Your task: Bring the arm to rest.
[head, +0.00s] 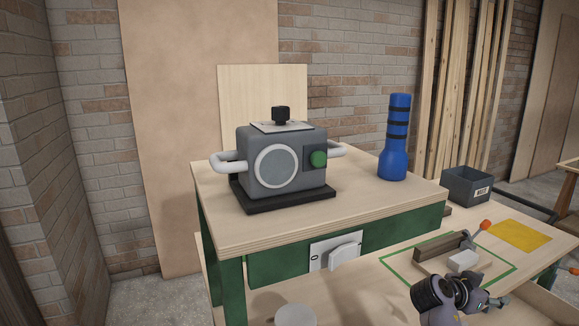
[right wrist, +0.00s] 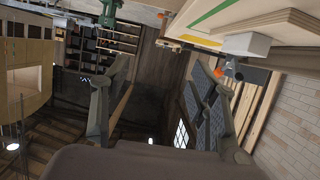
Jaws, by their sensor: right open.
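My right gripper (head: 490,301) shows at the lower right of the head view, over the front part of the lower worktop (head: 400,262). In the right wrist view its two fingers stand wide apart, with nothing between them (right wrist: 162,85). The gripper is open and empty. Part of it is hidden behind my own wrist in the head view. My left gripper is in neither view.
A grey machine (head: 270,165) with white handles and a blue flashlight (head: 395,145) stand on the raised green bench. Near my right gripper are a white block (head: 463,261), a brown bar (head: 437,246) and a yellow sheet (head: 521,236). A dark bin (head: 466,187) stands behind.

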